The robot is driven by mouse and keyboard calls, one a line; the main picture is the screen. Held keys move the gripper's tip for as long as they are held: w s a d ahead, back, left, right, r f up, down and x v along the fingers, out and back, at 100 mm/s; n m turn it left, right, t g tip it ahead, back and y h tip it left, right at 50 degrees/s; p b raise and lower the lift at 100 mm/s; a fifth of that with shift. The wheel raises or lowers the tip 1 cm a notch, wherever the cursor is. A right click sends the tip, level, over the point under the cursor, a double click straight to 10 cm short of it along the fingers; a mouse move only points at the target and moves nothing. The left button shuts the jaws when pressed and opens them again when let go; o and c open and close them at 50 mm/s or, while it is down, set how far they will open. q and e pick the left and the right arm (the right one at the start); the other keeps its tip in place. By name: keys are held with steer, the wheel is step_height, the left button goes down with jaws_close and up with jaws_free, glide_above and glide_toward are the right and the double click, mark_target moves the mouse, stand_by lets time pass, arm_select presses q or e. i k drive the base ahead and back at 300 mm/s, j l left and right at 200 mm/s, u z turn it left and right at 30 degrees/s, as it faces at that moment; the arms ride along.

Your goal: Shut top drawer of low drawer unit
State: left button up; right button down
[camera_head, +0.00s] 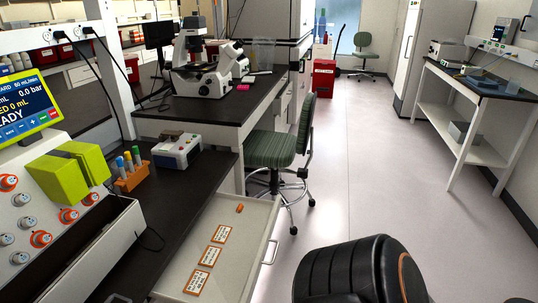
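A white top drawer (238,238) stands pulled out to the right from under the black-topped counter (180,212) at the lower middle. Its handle (270,252) is on the right-hand front face. Inside lie several small orange-edged cards with printing and a small orange piece (239,208). The drawer's near end is cut off by the bottom edge of the picture. The body of the drawer unit is mostly hidden below the counter. Neither of my grippers can be made out; a black rounded link of my own arm shows at the bottom, right of the drawer.
A green swivel chair (270,149) stands just behind the drawer. On the counter are an orange tube rack (131,178) and a small white device (177,150). A processor (60,205) fills the left. Open floor (370,170) lies to the right.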

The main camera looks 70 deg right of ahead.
mark_target(233, 277)
steer(key=z, duration=2.2)
